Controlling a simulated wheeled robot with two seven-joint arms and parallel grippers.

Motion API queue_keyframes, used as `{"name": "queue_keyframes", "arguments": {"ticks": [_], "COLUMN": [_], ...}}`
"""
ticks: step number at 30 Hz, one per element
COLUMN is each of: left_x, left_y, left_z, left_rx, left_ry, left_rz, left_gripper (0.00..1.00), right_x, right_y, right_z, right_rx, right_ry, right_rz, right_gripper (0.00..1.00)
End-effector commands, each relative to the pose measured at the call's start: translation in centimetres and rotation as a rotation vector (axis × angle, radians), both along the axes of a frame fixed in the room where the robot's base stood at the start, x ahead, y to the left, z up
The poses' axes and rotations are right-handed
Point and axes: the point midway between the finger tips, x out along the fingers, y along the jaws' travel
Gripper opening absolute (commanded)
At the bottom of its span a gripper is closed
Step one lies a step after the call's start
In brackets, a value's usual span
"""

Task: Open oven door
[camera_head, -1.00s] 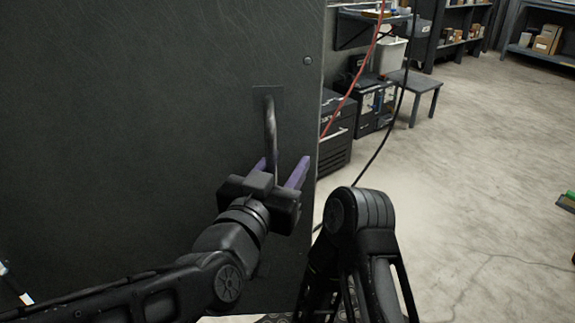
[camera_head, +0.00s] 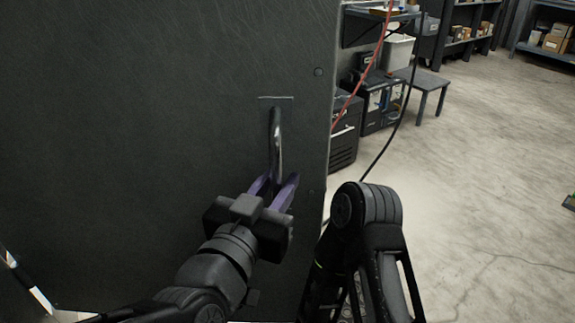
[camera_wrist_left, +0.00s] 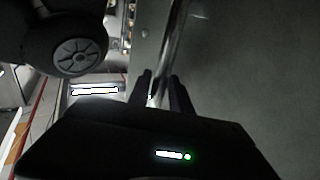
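The dark grey oven door (camera_head: 150,120) fills the left of the head view. Its upright metal bar handle (camera_head: 276,140) is near the door's right edge. My left gripper (camera_head: 275,183) is at the lower part of the handle, with its purple fingers close on either side of the bar. In the left wrist view, the dark fingers (camera_wrist_left: 162,90) flank the shiny bar (camera_wrist_left: 176,45) and look closed on it; the exact contact is partly hidden. My right gripper is out of view; a black arm link of mine shows right of the door.
Right of the door are dark equipment boxes (camera_head: 380,105), a small grey stool (camera_head: 425,83) and hanging red (camera_head: 372,55) and black (camera_head: 393,125) cables. Shelves with boxes (camera_head: 555,38) stand at the back.

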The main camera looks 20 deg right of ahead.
Motion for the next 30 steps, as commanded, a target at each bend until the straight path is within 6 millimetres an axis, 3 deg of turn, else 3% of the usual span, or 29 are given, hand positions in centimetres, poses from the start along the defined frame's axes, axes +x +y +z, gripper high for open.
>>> {"name": "queue_keyframes", "arguments": {"ticks": [7,20,30], "left_x": [-1.8,-1.8,-1.9], "left_y": [2.0,2.3,4.9], "left_z": [0.1,0.1,0.1], "left_rx": [-0.002,-0.003,-0.006], "left_ry": [-0.002,-0.003,-0.004], "left_rz": [0.002,0.003,0.01], "left_gripper": [0.25,0.25,0.25], "right_x": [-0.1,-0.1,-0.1], "right_y": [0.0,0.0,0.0], "right_z": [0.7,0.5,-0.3], "right_rx": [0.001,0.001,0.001], "right_ry": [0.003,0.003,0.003], "right_rz": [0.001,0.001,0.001], "right_gripper": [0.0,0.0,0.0]}}
